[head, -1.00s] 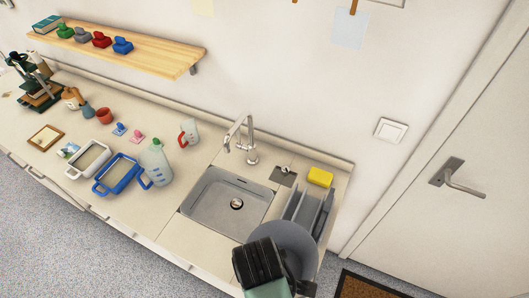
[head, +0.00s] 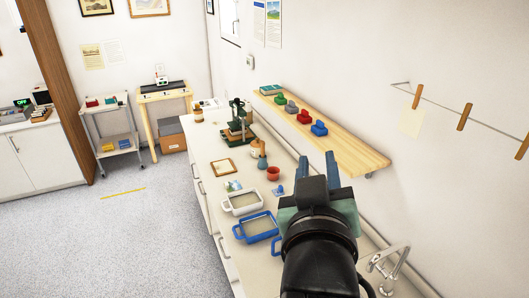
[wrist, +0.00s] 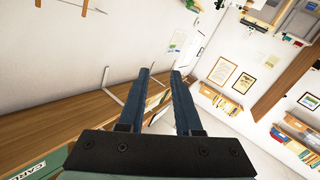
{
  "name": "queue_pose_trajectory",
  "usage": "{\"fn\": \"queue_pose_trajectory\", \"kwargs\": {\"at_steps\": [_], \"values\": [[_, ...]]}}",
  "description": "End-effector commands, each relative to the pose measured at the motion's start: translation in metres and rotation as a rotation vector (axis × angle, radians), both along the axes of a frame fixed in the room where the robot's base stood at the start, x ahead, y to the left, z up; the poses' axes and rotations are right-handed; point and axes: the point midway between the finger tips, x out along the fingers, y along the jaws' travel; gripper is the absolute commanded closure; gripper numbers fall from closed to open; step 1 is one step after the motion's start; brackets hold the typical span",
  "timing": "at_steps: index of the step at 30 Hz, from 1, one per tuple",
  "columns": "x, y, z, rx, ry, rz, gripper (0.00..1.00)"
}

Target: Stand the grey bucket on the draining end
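The grey bucket is not in view in either picture now, and neither is the draining end of the counter. My gripper (head: 319,168) is raised in front of the counter and wall shelf in the head view. Its two blue fingers stand apart with nothing between them. In the wrist view the open fingers (wrist: 161,73) point up toward the room, also empty. The tap (head: 386,262) shows at the lower right of the head view; my arm hides much of the sink area.
A wooden shelf (head: 350,145) with several coloured blocks hangs on the wall. The counter (head: 212,165) carries a blue-framed tray (head: 258,227), a white-framed tray (head: 241,202) and a red pot (head: 273,173). Clothespins (head: 464,117) hang on a line at right. The floor (head: 130,230) at left is open.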

Motion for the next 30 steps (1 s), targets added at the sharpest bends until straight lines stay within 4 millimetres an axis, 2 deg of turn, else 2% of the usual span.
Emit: {"fn": "queue_pose_trajectory", "kwargs": {"at_steps": [1, 3, 6, 9, 10, 12, 15, 25, 30], "values": [[-0.005, 0.015, 0.052, 0.025, -0.156, 0.031, 0.67], [-0.02, 0.033, 0.114, 0.068, -0.353, 0.077, 0.67], [-0.052, 0.055, 0.185, 0.127, -0.592, 0.151, 0.67], [-0.084, 0.069, 0.23, 0.175, -0.762, 0.214, 0.67], [-0.091, 0.072, 0.239, 0.184, -0.798, 0.228, 0.67], [-0.104, 0.076, 0.254, 0.203, -0.859, 0.253, 0.67], [-0.113, 0.079, 0.263, 0.213, -0.895, 0.27, 0.67], [-0.113, 0.079, 0.262, 0.213, -0.895, 0.268, 0.67], [-0.112, 0.079, 0.232, 0.215, -0.893, 0.271, 0.67]]}}
